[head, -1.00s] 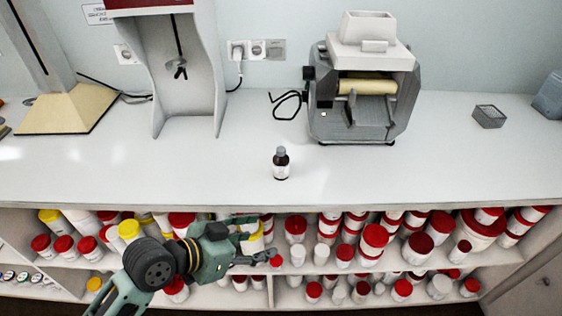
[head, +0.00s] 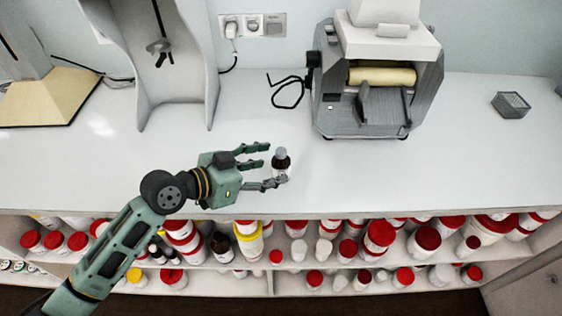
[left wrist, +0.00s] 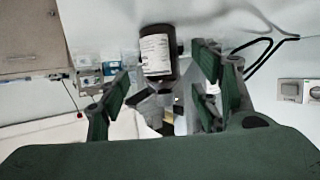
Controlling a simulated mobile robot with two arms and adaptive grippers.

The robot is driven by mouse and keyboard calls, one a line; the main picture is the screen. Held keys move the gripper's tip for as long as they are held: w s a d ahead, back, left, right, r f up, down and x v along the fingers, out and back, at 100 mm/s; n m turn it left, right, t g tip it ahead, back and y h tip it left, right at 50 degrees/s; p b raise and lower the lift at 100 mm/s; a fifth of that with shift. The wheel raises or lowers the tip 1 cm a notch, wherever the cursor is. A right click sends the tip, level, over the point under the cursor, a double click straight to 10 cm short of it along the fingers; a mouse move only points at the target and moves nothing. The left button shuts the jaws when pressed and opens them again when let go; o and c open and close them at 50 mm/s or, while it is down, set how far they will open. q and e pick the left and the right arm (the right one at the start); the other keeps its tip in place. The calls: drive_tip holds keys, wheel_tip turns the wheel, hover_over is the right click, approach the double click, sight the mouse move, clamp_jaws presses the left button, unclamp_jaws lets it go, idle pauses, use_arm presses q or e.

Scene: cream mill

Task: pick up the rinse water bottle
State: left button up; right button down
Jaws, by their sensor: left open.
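The rinse water bottle (head: 281,161) is small and dark with a grey cap and a white label. It stands upright on the white counter in the head view. My left gripper (head: 276,165) is open, with its fingers reaching toward the bottle from the left. The lower finger's tip is close to the bottle's base; I cannot tell whether it touches. In the left wrist view the bottle (left wrist: 157,52) shows beyond and between the open fingers (left wrist: 165,85), with its label facing the camera. My right gripper is not in view.
A grey mill with a cream roller (head: 375,80) stands behind and right of the bottle. A white stand (head: 180,90) is at the back left. A small grey box (head: 511,105) lies at the right. Shelves below the counter (head: 430,165) hold several red-lidded jars.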

sight(273, 166)
use_arm(q)
drive_tip(key=p+x, duration=0.1)
drive_tip(key=x, duration=0.3)
drive_tip(key=shift+a+r, duration=0.1)
drive_tip(key=shift+w+d+f, duration=0.3)
drive_tip(key=shift+d, duration=0.1)
drive_tip(key=c, duration=1.3)
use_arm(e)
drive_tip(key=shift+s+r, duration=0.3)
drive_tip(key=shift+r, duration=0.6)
use_arm(q)
drive_tip(key=shift+r, duration=0.15)
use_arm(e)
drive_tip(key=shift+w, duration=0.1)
